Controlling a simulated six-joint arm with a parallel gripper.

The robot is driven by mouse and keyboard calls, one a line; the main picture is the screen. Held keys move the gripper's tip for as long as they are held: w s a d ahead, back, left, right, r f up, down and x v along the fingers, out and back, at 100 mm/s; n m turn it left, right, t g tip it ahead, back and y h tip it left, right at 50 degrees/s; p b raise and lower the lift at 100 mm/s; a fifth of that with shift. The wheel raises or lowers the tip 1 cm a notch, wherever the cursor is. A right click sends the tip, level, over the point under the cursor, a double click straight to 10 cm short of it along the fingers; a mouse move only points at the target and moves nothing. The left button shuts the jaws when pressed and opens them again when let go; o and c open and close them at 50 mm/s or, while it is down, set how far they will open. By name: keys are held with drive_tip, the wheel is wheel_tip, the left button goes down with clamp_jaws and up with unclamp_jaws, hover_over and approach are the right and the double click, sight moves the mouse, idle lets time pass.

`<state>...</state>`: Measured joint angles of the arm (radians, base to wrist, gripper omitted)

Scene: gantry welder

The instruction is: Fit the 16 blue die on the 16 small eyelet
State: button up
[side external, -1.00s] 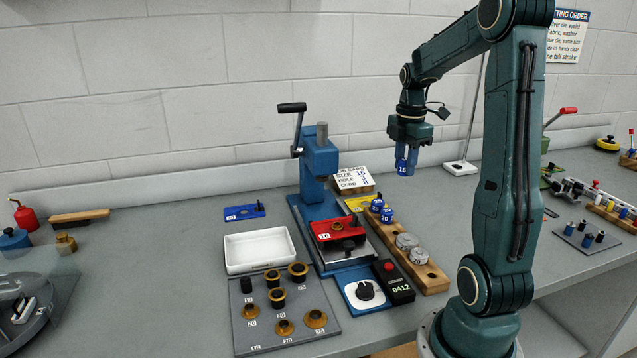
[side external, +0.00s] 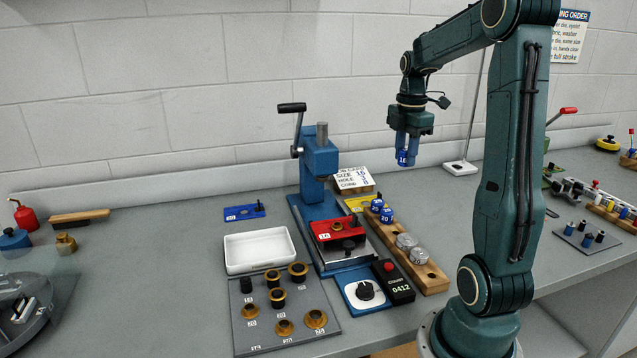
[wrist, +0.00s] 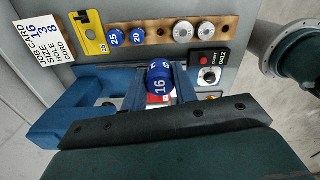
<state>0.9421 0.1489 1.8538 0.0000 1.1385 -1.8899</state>
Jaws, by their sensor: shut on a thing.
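My gripper (side external: 405,152) is shut on the blue die marked 16 (side external: 403,159) and holds it in the air, behind and to the right of the press. The wrist view shows the die (wrist: 160,86) with its 16 upward to the camera. A red plate marked 16 (side external: 325,232) sits on the base of the blue press (side external: 319,160), with small brass-and-dark round parts on it. I cannot tell for certain whether one is the small eyelet. In the wrist view the red plate is mostly hidden behind the die and gripper.
A wooden rack (side external: 433,277) holds blue dies marked 25 and 20 (side external: 386,215) and grey discs. A grey board (side external: 260,335) carries several brass eyelets. A white tray (side external: 259,250), a job card (side external: 353,178) and a control box (side external: 393,282) stand close to the press.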

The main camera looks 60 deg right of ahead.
drive_tip(key=w+a+f+n, duration=0.6)
drive_tip(key=w+a+f, duration=0.2)
drive_tip(key=w, duration=0.5)
drive_tip(key=shift+a+f, duration=0.4)
drive_tip(key=shift+a, duration=0.45)
drive_tip(key=shift+s+f, duration=0.1)
drive_tip(key=shift+f, duration=0.05)
drive_tip(key=shift+f, duration=2.5)
drive_tip(key=shift+f, duration=0.6)
drive_tip(key=o, duration=1.1)
drive_tip(key=shift+o, duration=0.2)
drive_tip(key=shift+r, duration=0.15)
